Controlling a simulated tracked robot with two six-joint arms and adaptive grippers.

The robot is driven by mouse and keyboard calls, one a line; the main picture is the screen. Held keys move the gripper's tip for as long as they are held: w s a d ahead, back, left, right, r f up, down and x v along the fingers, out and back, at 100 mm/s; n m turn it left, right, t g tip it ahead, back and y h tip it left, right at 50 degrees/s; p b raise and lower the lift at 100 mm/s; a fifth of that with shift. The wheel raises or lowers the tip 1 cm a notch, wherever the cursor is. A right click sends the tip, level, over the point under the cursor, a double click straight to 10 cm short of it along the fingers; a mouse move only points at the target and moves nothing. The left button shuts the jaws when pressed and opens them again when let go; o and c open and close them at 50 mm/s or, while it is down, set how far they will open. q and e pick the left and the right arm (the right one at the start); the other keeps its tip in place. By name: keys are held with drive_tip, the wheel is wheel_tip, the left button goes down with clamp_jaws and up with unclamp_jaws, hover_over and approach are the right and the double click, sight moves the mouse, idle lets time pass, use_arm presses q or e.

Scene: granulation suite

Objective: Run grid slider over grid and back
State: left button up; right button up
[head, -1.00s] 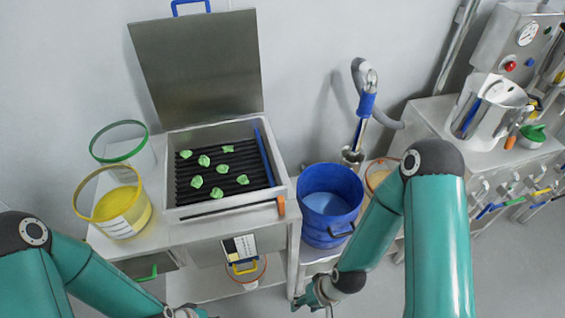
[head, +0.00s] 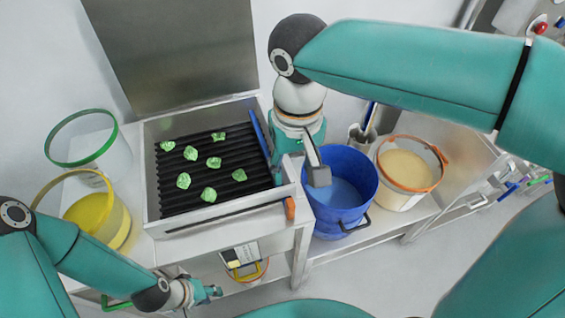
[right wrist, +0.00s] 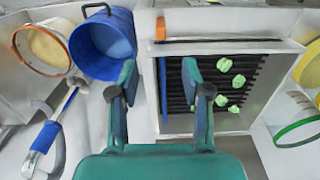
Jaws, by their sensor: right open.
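The grid (head: 205,178) is a set of black slats in an open steel box, with several green lumps on it. The grid slider, a blue bar (head: 259,132), lies along the grid's right edge. My right gripper (head: 297,172) is open over the box's right side wall, pointing down. In the right wrist view, its fingers (right wrist: 161,92) are spread with the blue bar (right wrist: 162,80) showing between them; I cannot tell the height gap. My left gripper (head: 206,292) hangs low in front of the bench, away from the grid; its jaws are too small to read.
A raised steel lid (head: 170,50) stands behind the box. A blue bucket (head: 340,200) and an orange-rimmed tub (head: 405,172) stand to the right. A yellow-rimmed tub (head: 95,218) and a green-rimmed tub (head: 90,150) stand left. An orange piece (head: 290,208) is on the box's front right corner.

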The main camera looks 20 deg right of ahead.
drive_tip(key=b, duration=0.1)
approach(290, 219)
drive_tip(key=f, duration=0.7)
drive_tip(key=shift+w+d, duration=0.15)
drive_tip(key=shift+w, duration=0.05)
clamp_jaws()
